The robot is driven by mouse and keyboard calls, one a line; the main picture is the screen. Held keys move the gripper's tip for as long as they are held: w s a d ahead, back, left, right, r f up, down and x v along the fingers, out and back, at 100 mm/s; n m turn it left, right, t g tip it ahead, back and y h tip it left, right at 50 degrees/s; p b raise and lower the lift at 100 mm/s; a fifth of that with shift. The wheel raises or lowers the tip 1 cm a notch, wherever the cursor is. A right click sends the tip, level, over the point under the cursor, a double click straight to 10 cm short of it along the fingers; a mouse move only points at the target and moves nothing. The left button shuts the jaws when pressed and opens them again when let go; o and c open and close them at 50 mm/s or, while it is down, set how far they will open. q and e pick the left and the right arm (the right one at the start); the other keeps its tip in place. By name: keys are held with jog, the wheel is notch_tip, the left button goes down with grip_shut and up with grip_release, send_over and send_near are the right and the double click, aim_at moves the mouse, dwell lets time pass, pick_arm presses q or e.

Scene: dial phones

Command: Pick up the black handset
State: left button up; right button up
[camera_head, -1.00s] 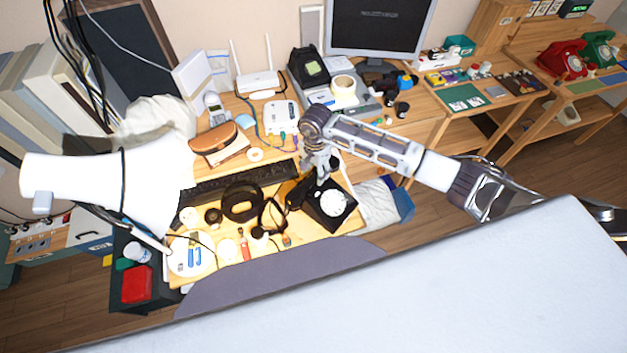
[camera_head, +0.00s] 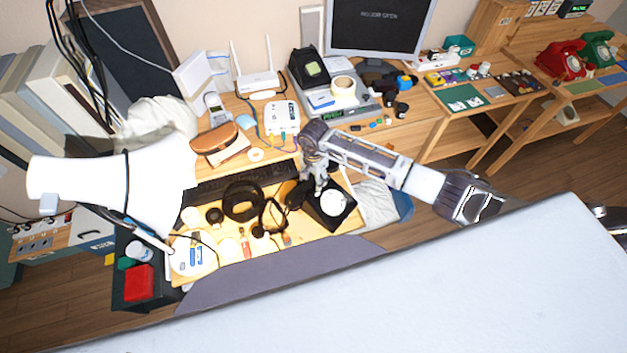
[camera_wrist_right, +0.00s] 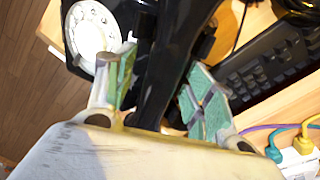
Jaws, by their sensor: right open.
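The black dial phone (camera_head: 346,212) sits near the front edge of the wooden desk, with its white dial face up. It also shows at the upper left of the right wrist view (camera_wrist_right: 72,45). My left gripper is not in view.
A black keyboard (camera_head: 225,184) lies behind the handset. Black headphones (camera_head: 242,201) and small items crowd the desk to the left. A white lamp-like shape (camera_head: 110,178) hangs at the left. Red (camera_head: 560,60) and green (camera_head: 598,50) phones stand far right.

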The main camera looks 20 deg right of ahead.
aim_at(313, 177)
grip_shut()
dwell(0.3)
jog(key=shift+r, duration=0.15)
jog(key=shift+r+b, duration=0.75)
jog(key=shift+r, duration=4.1)
